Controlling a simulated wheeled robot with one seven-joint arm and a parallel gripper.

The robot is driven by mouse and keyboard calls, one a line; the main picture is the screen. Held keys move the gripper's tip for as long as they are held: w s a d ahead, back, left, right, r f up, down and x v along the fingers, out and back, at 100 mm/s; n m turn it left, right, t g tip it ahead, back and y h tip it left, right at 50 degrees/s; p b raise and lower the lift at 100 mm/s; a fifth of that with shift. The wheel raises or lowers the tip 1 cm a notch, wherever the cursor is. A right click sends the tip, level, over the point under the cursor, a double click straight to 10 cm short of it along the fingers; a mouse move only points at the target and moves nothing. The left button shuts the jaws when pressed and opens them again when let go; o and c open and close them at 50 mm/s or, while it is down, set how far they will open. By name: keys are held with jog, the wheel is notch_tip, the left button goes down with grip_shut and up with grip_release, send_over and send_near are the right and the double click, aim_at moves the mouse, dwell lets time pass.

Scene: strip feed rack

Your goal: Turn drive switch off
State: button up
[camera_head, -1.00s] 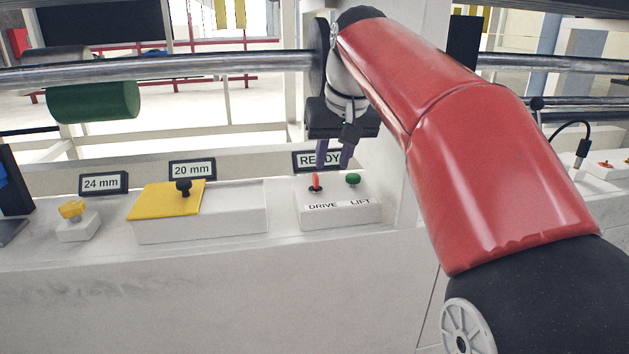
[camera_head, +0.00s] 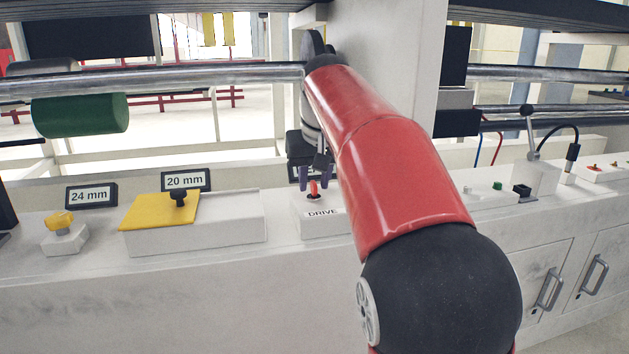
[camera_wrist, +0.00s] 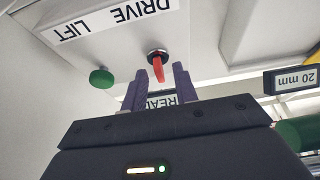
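The drive switch is a short red lever (camera_head: 314,188) on a white box above the printed DRIVE label (camera_head: 322,212). In the wrist view the red lever (camera_wrist: 158,68) rises from a dark round collar, near the upside-down DRIVE label (camera_wrist: 139,12). My gripper (camera_head: 315,179) is just behind and above the lever in the head view. In the wrist view my gripper (camera_wrist: 159,74) has its two purple fingers apart, one on each side of the lever's tip, with small gaps showing. The fingers are open and hold nothing.
A green lift button (camera_wrist: 102,78) sits beside the lever. A READY sign (camera_wrist: 163,98) stands behind it, partly covered by my fingers. To the left are a box with a yellow plate (camera_head: 160,212) and black knob, a 20 mm sign (camera_head: 186,180) and a yellow knob (camera_head: 59,221).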

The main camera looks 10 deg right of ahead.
grip_shut()
jog(key=shift+m+p, duration=0.35)
jog(key=shift+m, duration=0.05)
jog(key=m+p, duration=0.1)
jog(key=m+h+p, duration=0.1)
jog(key=m, duration=0.1)
jog(key=shift+a+r+h, duration=0.15)
jog(key=shift+h, duration=0.15)
jog(key=m+g+h+p, duration=0.1)
jog(key=m+p, duration=0.1)
jog(key=m, duration=0.1)
jog(key=shift+w+m, duration=0.1)
jog(key=shift+m, duration=0.3)
jog(key=m+g+p, duration=0.1)
jog(key=m+p, duration=0.1)
jog(key=m, duration=0.1)
jog(key=m+g+h+p, duration=0.1)
jog(key=m+p, duration=0.1)
jog(key=m, duration=0.1)
jog(key=shift+w+a+h+p, duration=0.15)
jog(key=shift+h+p, duration=0.15)
jog(key=shift+p, duration=0.05)
jog(key=shift+w+m+g+p, duration=0.1)
jog(key=shift+m+g+p, duration=0.9)
jog(key=shift+m, duration=1.1)
